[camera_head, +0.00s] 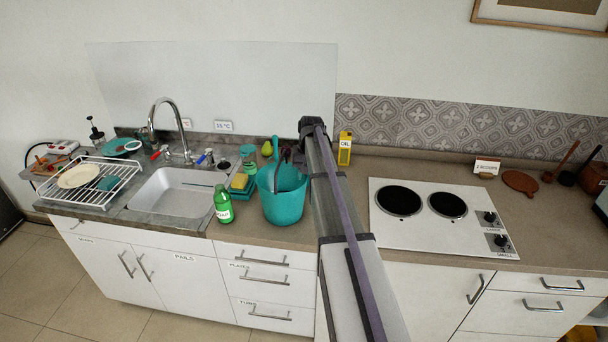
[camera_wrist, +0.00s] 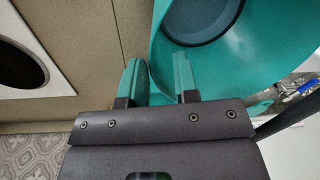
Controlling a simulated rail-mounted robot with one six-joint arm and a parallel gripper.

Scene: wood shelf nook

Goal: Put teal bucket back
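The teal bucket (camera_head: 284,207) stands upright on the counter, right of the sink. My gripper (camera_head: 290,158) reaches over its rim in the head view. In the wrist view, my gripper (camera_wrist: 158,80) is open, with one finger outside the bucket (camera_wrist: 225,65) and the other over its inside. The bucket's wall edge lies between the fingers, close to the outer one. I cannot tell whether they touch. The bucket's far wall is partly hidden by my arm. A closed cabinet door labelled PAILS (camera_head: 175,275) is below the sink.
A green bottle (camera_head: 222,205) and a yellow-and-teal sponge stack (camera_head: 240,184) stand close left of the bucket. A yellow oil carton (camera_head: 345,149) is behind my arm. The hob (camera_head: 440,235) lies to the right. The sink (camera_head: 180,192) and dish rack (camera_head: 90,187) are left.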

